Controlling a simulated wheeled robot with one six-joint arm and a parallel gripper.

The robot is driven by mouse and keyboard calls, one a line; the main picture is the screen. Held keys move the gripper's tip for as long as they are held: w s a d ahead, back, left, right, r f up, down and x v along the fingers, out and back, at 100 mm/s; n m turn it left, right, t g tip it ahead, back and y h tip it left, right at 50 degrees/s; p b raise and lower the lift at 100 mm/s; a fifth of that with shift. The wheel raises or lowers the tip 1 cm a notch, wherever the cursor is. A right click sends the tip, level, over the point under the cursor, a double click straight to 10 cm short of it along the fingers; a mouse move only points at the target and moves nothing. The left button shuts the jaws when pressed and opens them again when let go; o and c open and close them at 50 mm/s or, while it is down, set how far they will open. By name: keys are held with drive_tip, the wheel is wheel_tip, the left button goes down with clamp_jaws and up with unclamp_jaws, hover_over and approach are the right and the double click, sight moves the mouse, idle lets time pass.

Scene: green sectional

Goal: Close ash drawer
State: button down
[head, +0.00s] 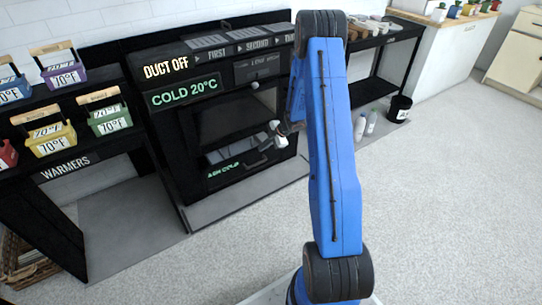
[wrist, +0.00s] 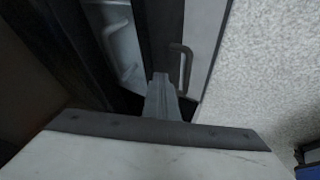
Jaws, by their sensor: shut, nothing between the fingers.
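The ash drawer (head: 236,173) is at the bottom of the black stove in the head view, with a green "ASH COLD" label on its dark front. A pale strip shows above that front, so the drawer appears partly out. In the wrist view my gripper (wrist: 160,80) is shut and empty. Its tip is close beside a grey bar handle (wrist: 182,68); I cannot tell whether they touch.
The stove (head: 165,130) carries "DUCT OFF" and "COLD 20°C" displays. A warmer shelf (head: 85,157) with coloured baskets stands left. Bottles (head: 360,128) and a black bucket (head: 399,108) stand on the floor to the right. The floor at right is open.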

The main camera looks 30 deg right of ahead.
drive_tip(key=w, duration=0.5)
drive_tip(key=shift+w+a, duration=0.1)
drive_tip(key=shift+w, duration=0.05)
idle(0.3)
